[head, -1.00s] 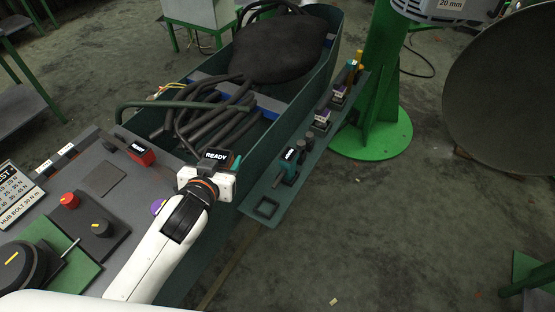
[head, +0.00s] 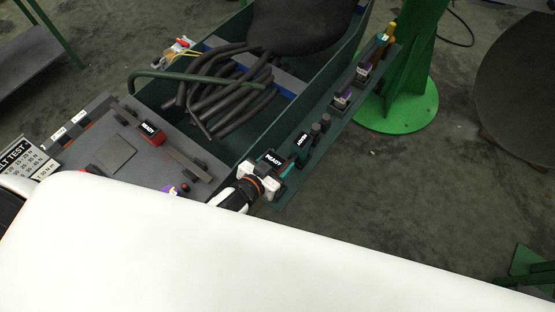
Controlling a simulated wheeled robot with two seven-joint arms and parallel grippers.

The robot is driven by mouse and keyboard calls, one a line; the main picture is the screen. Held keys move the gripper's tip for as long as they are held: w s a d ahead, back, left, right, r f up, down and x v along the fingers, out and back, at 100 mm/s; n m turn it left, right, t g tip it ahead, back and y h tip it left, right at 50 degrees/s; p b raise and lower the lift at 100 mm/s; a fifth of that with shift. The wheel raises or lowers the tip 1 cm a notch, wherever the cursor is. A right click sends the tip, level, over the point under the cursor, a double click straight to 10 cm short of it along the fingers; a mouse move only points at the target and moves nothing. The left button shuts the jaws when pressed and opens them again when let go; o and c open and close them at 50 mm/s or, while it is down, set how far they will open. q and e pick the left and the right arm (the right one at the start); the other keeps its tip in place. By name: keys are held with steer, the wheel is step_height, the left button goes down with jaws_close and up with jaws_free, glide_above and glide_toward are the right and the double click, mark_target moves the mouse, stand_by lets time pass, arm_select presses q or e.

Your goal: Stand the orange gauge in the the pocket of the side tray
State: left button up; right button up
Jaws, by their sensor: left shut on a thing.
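My left gripper (head: 264,174) is shut on a gauge with a dark head reading READY (head: 272,158). White fingers cover most of its body, so I cannot tell its body colour; a teal part shows at its right. The gripper holds it over the near end of the green side tray (head: 304,168). The tray's square pocket is hidden behind the gripper and held gauge, and I cannot tell whether the gauge touches it. A red-orange unit (head: 150,132), also labelled READY, lies on the grey bench. My right gripper is out of view.
A teal gauge (head: 302,143), dark cylinders (head: 321,122) and purple-topped parts (head: 343,98) stand farther along the tray. A green bin with black hoses (head: 225,90) lies left of it. A green post (head: 415,60) stands beyond. Open floor lies to the right.

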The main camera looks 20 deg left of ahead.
arm_select(q)
steer(key=shift+r, duration=0.15)
steer(key=shift+w+f+b, duration=0.1)
steer(key=shift+f+b, duration=0.3)
steer(key=shift+f, duration=0.25)
steer(key=shift+f+b, duration=1.15)
steer(key=shift+f, duration=0.45)
steer(key=shift+f+b, duration=1.35)
steer(key=shift+f, duration=0.8)
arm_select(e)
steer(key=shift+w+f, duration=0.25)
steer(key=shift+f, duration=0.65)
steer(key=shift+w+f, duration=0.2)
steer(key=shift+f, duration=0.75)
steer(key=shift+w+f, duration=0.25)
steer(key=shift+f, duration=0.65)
arm_select(q)
steer(key=o, duration=1.6)
steer(key=shift+c, duration=0.2)
steer(key=shift+o, duration=0.4)
steer(key=shift+f, duration=0.15)
steer(key=b+v, duration=0.1)
steer(key=v, duration=1.1)
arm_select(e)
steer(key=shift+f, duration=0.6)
